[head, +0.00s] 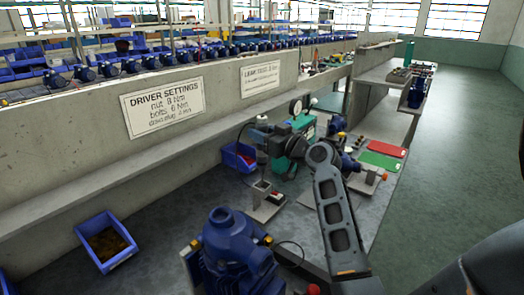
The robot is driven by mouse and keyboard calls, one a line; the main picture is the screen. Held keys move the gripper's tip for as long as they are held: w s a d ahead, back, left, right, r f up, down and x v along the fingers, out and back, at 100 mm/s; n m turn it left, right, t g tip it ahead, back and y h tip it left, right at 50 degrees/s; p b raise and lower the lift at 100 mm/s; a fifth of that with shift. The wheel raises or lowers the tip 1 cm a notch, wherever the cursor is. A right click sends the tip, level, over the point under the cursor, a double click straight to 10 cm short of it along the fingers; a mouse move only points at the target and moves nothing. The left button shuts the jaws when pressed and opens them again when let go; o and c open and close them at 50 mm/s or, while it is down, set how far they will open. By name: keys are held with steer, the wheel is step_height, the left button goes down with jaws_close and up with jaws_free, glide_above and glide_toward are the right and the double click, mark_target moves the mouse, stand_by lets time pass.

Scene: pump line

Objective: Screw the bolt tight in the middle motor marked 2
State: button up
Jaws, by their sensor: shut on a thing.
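A large blue motor (228,240) stands in the near foreground on the grey bench, cut off by the bottom edge. Small yellow-orange parts sit on its sides; I cannot tell whether one is the bolt. Another blue motor (349,163) is farther back, partly hidden behind my arm. No number 2 is readable on either, so I cannot tell which is the middle motor. My grey arm link rises in front of the bench, right of the near motor.
A blue bin (118,263) with brownish contents stands at left, and another blue bin (229,158) near the green machine (303,126). A small stand (263,203) is behind the near motor. Red (389,147) and green (379,160) mats lie at right. Floor beyond is clear.

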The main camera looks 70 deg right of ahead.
mark_target(262, 117)
step_height(262, 117, up, 7)
steer(key=shift+f, duration=0.1)
steer(key=shift+r+p, duration=1.85)
steer(key=shift+r, duration=0.8)
